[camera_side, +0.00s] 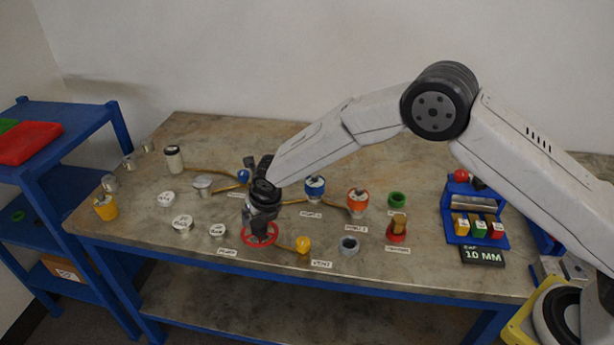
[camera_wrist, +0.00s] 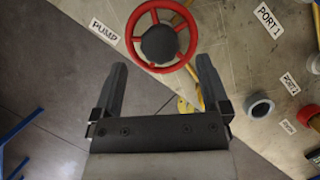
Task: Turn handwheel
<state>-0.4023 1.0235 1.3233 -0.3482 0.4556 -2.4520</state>
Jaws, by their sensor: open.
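The red handwheel (camera_side: 259,234) lies near the front edge of the table, below my gripper (camera_side: 262,215) in the side view. In the wrist view the handwheel (camera_wrist: 161,38) has a red rim, several spokes and a dark round hub. My gripper (camera_wrist: 160,85) is open there, with its two dark fingers apart and nothing between them. The wheel shows just beyond the fingertips, and its rim spans about the gap between them. The side view does not show clearly whether a finger touches the rim.
A PUMP label (camera_wrist: 103,32) lies beside the wheel. A yellow fitting (camera_side: 303,245) and a grey ring (camera_side: 349,245) stand to its right. Blue-topped (camera_side: 315,186) and orange-topped (camera_side: 357,200) vessels stand behind. A blue rack (camera_side: 471,211) with coloured blocks is at the right.

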